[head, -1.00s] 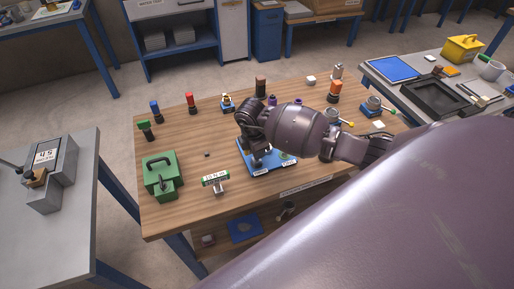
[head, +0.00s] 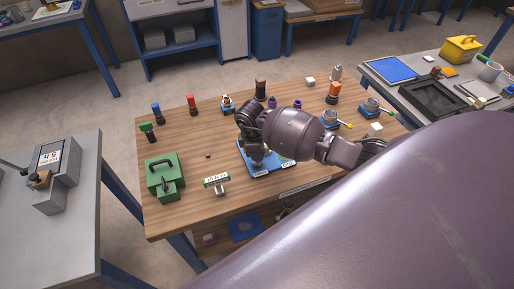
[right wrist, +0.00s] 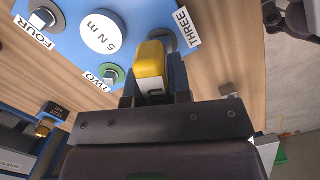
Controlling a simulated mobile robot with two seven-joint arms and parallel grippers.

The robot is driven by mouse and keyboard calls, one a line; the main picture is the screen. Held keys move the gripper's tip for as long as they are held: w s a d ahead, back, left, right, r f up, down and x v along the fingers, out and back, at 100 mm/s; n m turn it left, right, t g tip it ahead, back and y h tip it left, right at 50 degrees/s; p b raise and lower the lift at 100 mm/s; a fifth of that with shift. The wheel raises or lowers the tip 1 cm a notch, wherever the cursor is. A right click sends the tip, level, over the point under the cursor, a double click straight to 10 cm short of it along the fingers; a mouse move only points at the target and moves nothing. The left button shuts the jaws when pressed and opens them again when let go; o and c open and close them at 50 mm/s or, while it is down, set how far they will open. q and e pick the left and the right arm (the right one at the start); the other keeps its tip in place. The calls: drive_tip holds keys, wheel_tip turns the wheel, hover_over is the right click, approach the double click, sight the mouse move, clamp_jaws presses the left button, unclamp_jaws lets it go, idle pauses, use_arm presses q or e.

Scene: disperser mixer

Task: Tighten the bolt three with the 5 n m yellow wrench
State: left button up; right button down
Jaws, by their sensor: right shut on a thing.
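The blue plate (head: 268,172) lies on the wooden table under my right gripper (head: 257,163). In the right wrist view it shows a white "5 N m" disc (right wrist: 101,32) and bolts by the labels FOUR, TWO and THREE (right wrist: 186,28). My right gripper (right wrist: 152,82) is shut on the yellow wrench (right wrist: 150,62). The wrench's yellow end is beside the THREE label and covers part of a round grey spot (right wrist: 167,40). I cannot tell whether the wrench is seated on bolt three. My left gripper is not in view.
A green box (head: 160,172) and a small label stand (head: 216,182) are left of the plate. Several coloured-handled tools, among them a red one (head: 192,104), stand along the table's back. A grey device with a display (head: 52,165) is on the left bench. The table's left middle is mostly clear.

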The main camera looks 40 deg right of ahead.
drive_tip(key=shift+s+a+f+m, duration=0.1)
drive_tip(key=shift+s+f+m, duration=0.1)
drive_tip(key=shift+m, duration=0.1)
drive_tip(key=m, duration=0.4)
drive_tip(key=shift+y, duration=0.3)
drive_tip(key=c, duration=1)
unclamp_jaws()
drive_tip(key=shift+w, duration=0.1)
drive_tip(key=shift+o, duration=0.2)
drive_tip(key=shift+r, duration=0.1)
clamp_jaws()
drive_tip(key=shift+w+r, duration=0.1)
drive_tip(key=shift+r, duration=0.15)
drive_tip(key=shift+r, duration=2.8)
